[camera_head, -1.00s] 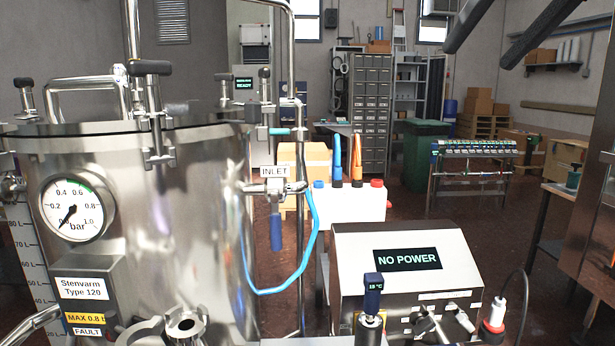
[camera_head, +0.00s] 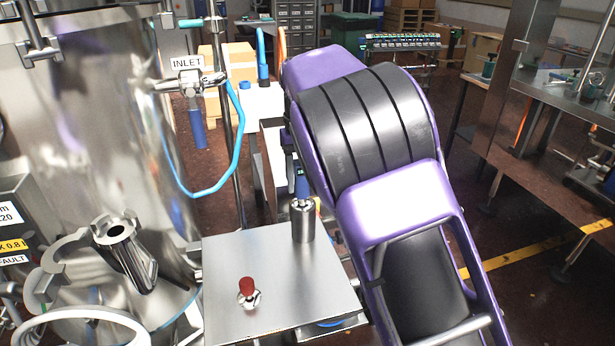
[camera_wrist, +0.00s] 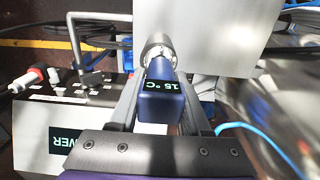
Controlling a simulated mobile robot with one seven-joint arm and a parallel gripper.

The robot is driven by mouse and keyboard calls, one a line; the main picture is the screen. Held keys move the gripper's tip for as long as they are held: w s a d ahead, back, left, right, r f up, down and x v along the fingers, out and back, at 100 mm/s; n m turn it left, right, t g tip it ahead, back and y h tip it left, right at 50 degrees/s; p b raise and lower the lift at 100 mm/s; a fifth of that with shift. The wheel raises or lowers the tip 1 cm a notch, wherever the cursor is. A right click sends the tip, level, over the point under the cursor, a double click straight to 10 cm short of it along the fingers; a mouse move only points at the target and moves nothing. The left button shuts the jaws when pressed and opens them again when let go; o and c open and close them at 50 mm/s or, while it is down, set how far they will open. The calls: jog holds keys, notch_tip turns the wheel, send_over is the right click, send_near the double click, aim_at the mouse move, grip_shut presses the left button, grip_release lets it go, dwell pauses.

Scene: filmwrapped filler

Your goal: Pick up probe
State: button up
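The probe is a blue stick with a small display reading 15 °C. In the wrist view the probe (camera_wrist: 160,98) points its display end towards the camera, and its lower end sits in a round metal holder (camera_wrist: 156,46). In the head view the probe (camera_head: 302,187) stands upright in the metal holder (camera_head: 303,222) at the back of a steel plate, partly hidden by my arm. My gripper (camera_wrist: 162,88) is open, with one finger on each side of the probe. I cannot tell whether either finger touches it.
The steel plate (camera_head: 265,285) carries a red-tipped fitting (camera_head: 248,291). A large steel tank (camera_head: 95,120) with a blue hose (camera_head: 236,150) stands at the left. Benches stand at the right.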

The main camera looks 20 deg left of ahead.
jog(key=shift+d+r, duration=0.2)
jog(key=shift+r, duration=0.05)
jog(key=shift+c, duration=1.2)
jog(key=shift+a, duration=0.1)
grip_shut()
jog(key=shift+r, duration=0.1)
